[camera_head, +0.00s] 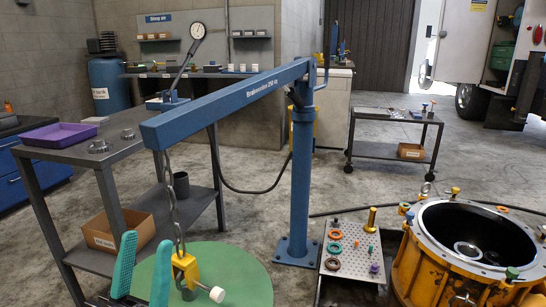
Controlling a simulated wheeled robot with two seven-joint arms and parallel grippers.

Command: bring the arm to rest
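My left gripper (146,243) shows as two teal fingers at the bottom left of the head view. The fingers stand apart with nothing visible between them, so it is open. Its tips are just left of a yellow hook block (186,268) with a white-ended handle, and I cannot tell if they touch it. The block hangs on a chain (175,205) from the blue crane arm (235,98), which reaches left from its blue post (302,185). The rest of my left arm is out of view. My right gripper is not in view.
A green round surface (235,275) lies below the block. A grey bench (85,150) with a purple tray (60,134) stands left. At right are a perforated plate (345,262) with small parts and an open yellow housing (425,262). A dark cart (385,150) stands behind, with clear floor around.

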